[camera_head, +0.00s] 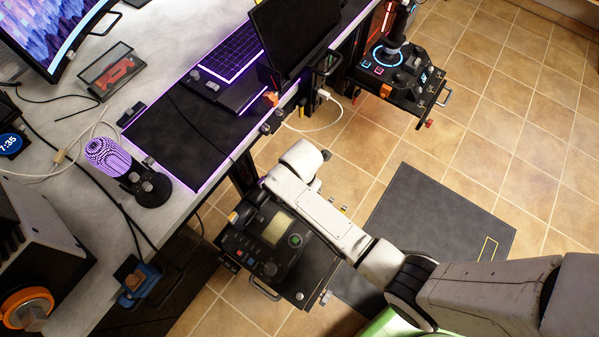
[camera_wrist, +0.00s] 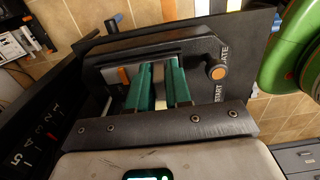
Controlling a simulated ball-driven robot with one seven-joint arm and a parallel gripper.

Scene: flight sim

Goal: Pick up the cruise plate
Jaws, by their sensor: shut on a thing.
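In the wrist view a dark plate (camera_wrist: 205,73) lies across the middle, with an orange-tipped knob at its right and white lettering, partly readable as START. It appears to be the cruise plate, though that name is not readable. My gripper (camera_wrist: 160,76) has two green fingers shut on a part of this plate, with a pale strip between them. In the head view my fingers are hidden behind my arm, near the dark control panel (camera_head: 285,255) at the desk's front edge. I cannot tell whether the plate is clear of its support.
The desk (camera_head: 90,30) fills the left, with a black mat (camera_head: 175,140), a keyboard (camera_head: 230,52) and a purple-lit microphone (camera_head: 108,158). A joystick panel (camera_head: 400,75) stands at the upper right. A dark floor mat (camera_head: 430,215) lies on open tiled floor.

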